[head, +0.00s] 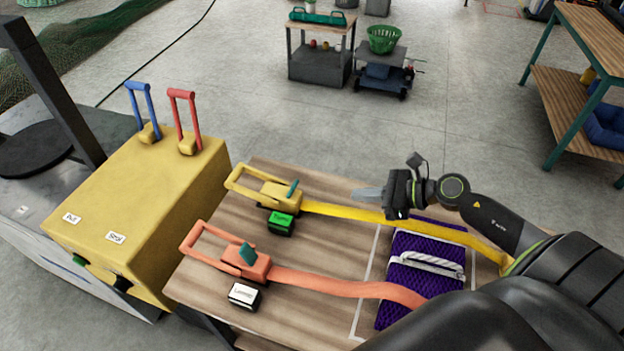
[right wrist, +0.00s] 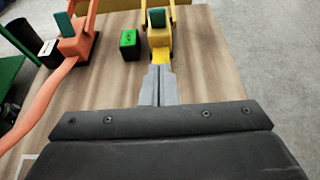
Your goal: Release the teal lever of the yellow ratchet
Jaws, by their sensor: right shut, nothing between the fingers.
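The yellow ratchet (head: 272,197) lies on the wooden table, its long handle frame pointing to the upper left. Its small teal lever (head: 293,187) stands up from the body, and a yellow strap runs from it to the right. In the right wrist view, the yellow ratchet (right wrist: 159,38) is straight ahead of the fingers, with the teal lever (right wrist: 157,17) on top. My right gripper (head: 358,193) is shut and empty, to the right of the ratchet and apart from it; its fingertips also show in the right wrist view (right wrist: 159,72). My left gripper is not in view.
An orange ratchet (head: 258,268) with its own teal lever and strap lies nearer the front. A green block (head: 281,223) and a white-topped block (head: 244,295) sit beside the ratchets. The straps cross a purple net (head: 412,284). A yellow box (head: 150,195) with two levers stands left.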

